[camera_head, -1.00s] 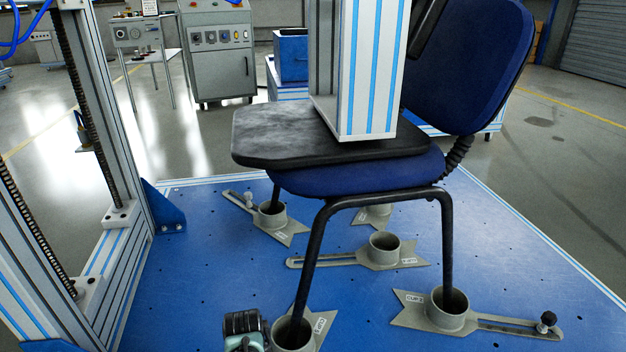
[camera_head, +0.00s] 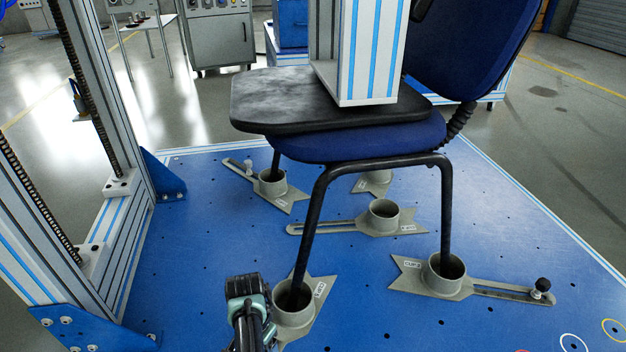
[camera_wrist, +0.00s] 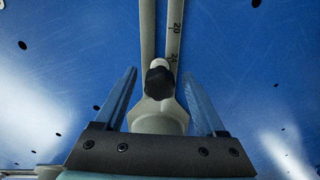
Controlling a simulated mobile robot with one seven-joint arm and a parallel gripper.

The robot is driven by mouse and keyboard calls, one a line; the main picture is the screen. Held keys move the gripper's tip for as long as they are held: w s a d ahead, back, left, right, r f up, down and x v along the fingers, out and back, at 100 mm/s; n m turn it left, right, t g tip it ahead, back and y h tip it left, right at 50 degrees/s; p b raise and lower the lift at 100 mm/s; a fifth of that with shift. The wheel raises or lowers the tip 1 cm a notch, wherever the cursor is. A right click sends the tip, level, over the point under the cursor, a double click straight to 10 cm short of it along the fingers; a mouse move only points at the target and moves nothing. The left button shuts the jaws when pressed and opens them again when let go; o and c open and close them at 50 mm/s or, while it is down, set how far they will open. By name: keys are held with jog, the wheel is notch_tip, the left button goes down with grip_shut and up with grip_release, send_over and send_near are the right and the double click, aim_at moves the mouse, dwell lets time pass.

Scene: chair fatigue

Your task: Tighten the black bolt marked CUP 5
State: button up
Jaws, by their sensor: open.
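A black bolt knob (camera_wrist: 159,82) shows in the wrist view over a grey slotted bar (camera_wrist: 147,30). My gripper (camera_wrist: 160,74) is open, with one blue finger on each side of the knob and a gap on both sides. In the head view my gripper (camera_head: 246,290) is at the lower front, beside a grey cup (camera_head: 296,317) that holds a chair leg. Its fingertips and the knob between them are hidden there. The tag on this cup is too small to read surely.
A blue chair (camera_head: 345,147) stands with its legs in grey cups on a blue platform (camera_head: 225,225). Another black bolt (camera_head: 543,285) is on the right cup's slotted bar. A metal frame (camera_head: 85,130) rises at the left. The front middle of the platform is mostly clear.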

jog(key=shift+n, duration=0.3)
jog(key=n, duration=0.3)
jog(key=shift+n, duration=0.3)
grip_shut()
jog(key=m, duration=0.4)
dwell(0.4)
grip_release()
jog(key=shift+r, duration=0.1)
